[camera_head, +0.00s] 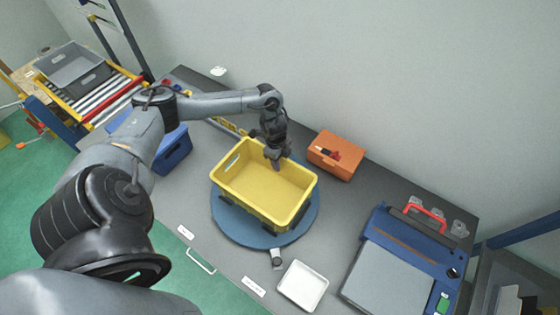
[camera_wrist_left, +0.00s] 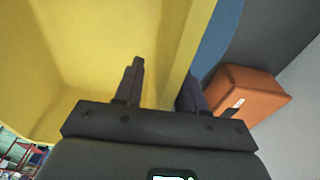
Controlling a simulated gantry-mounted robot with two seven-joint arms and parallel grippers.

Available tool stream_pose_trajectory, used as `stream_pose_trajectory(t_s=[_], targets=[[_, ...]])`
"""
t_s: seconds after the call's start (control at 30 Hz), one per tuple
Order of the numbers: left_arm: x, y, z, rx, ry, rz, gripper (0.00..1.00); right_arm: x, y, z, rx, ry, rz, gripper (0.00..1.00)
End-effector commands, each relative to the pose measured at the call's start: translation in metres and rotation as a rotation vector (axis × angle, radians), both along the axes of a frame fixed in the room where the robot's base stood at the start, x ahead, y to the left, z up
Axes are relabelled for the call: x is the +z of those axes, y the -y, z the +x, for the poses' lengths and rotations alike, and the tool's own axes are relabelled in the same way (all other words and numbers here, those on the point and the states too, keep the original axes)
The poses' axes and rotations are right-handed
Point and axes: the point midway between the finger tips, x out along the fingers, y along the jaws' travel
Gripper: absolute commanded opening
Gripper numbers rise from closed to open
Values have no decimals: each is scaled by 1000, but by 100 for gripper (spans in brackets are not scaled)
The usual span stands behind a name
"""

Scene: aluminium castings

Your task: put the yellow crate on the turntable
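The yellow crate (camera_head: 258,205) is upright and empty on the round blue turntable (camera_head: 232,229) in the head view. Part of the turntable rim shows all around the crate's near side. My left gripper (camera_head: 276,162) is at the crate's far wall, with its arm reaching in from the left. In the left wrist view the fingers (camera_wrist_left: 163,88) are spread apart, one on the inner side of the crate wall (camera_wrist_left: 186,62) and one on the outer side. A gap shows between the inner finger and the wall. My right gripper is in neither view.
An orange case (camera_head: 337,157) stands behind and right of the turntable. A white tray (camera_head: 302,286) and a blue device (camera_head: 400,262) are at the right. A blue bin (camera_head: 172,148) and roller conveyor (camera_head: 105,97) are at the left. Dark blocks (camera_head: 283,229) edge the turntable.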

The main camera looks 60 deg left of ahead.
Motion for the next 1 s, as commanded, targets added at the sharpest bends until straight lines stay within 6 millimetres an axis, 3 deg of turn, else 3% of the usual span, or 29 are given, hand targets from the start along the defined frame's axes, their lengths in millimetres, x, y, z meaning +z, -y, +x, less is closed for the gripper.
stream_pose_trajectory(t_s=[0.6, 1.0], targets=[[100, -12, -4, 0, 2, 2, 40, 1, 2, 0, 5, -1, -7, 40], [117, -13, -6, 1, 0, 0, 40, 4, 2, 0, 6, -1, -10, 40]])
